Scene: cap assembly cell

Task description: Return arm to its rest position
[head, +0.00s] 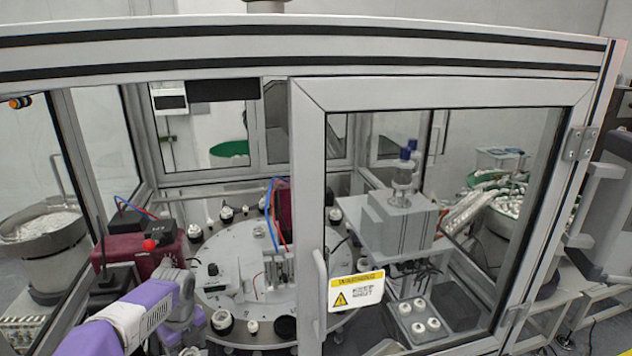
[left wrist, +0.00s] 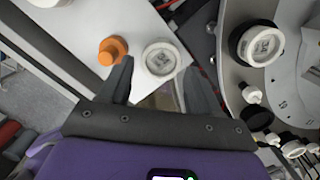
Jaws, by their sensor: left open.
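My left arm (head: 130,315), purple and white, reaches in from the lower left of the head view, beside the round turntable (head: 215,250). Its fingers cannot be made out there. In the left wrist view my left gripper (left wrist: 158,66) is open, its two dark fingers apart. A white round cap (left wrist: 159,58) shows between the fingertips, on a pale flat surface (left wrist: 88,22); whether it touches them cannot be told. An orange round part (left wrist: 113,50) lies just left of the left fingertip. My right gripper is in neither view.
The cell's frame (head: 306,200) and glass door with a yellow warning label (head: 356,291) stand close in front. A red button (head: 149,245) sits near my arm. Black holders with white caps (left wrist: 257,45) line the turntable edge. A tray (head: 418,321) holds several white caps.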

